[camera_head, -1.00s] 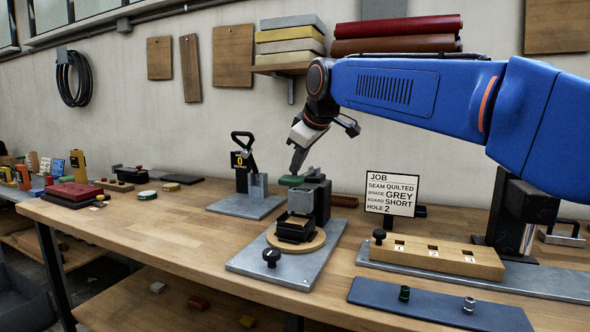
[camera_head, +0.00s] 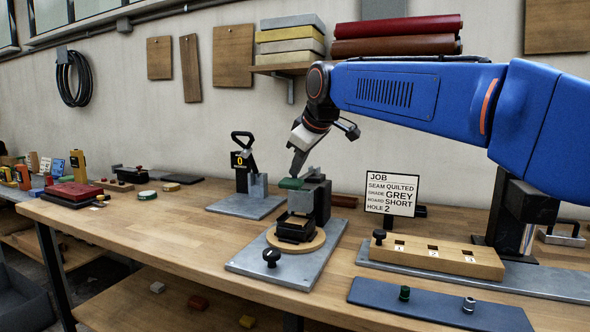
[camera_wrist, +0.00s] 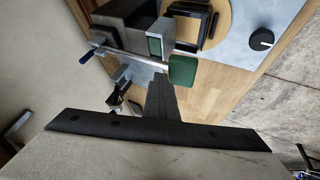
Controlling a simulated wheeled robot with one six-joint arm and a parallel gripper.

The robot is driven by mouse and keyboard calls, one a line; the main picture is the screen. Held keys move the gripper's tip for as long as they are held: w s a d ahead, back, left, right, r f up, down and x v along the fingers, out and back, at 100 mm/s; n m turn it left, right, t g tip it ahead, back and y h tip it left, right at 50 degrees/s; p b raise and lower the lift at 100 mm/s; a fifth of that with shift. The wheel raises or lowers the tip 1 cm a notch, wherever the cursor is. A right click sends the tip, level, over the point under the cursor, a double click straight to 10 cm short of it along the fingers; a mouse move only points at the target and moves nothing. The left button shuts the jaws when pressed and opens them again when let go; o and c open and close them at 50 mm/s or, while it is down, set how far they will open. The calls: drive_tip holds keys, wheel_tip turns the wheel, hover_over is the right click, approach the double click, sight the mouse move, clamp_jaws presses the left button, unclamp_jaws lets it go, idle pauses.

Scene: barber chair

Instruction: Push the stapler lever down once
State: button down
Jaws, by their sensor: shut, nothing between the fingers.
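The stapler (camera_head: 317,197) is a dark grey block on a light metal plate. Its lever ends in a green pad (camera_head: 289,184), which sticks out to the left; the pad also shows in the wrist view (camera_wrist: 184,72). My gripper (camera_head: 295,174) is shut and empty, pointing down with its tips at the top of the pad. The tips appear to touch the pad. In the wrist view my gripper's fingers (camera_wrist: 162,88) end next to the pad's left edge; the exact contact is hidden.
A round wooden disc (camera_head: 318,241) with a black holder and a black knob (camera_head: 271,257) are in front of the stapler. A black-handled device with a "0" display (camera_head: 240,161) stands left. A job card (camera_head: 391,194) and numbered wooden block (camera_head: 437,257) stand right.

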idle(0.3)
drive_tip(key=shift+w+d+r, duration=0.1)
drive_tip(key=shift+w+r, duration=0.05)
drive_tip(key=shift+r, duration=0.85)
drive_tip(key=shift+w+r, duration=0.15)
drive_tip(key=shift+r, duration=0.8)
drive_tip(key=shift+w+d+r, duration=0.1)
drive_tip(key=shift+w+r, duration=0.1)
drive_tip(key=shift+r, duration=1.05)
drive_tip(key=shift+w+d+r, duration=0.1)
drive_tip(key=shift+w+r, duration=0.1)
drive_tip(key=shift+r, duration=1.05)
drive_tip(key=shift+s, duration=0.1)
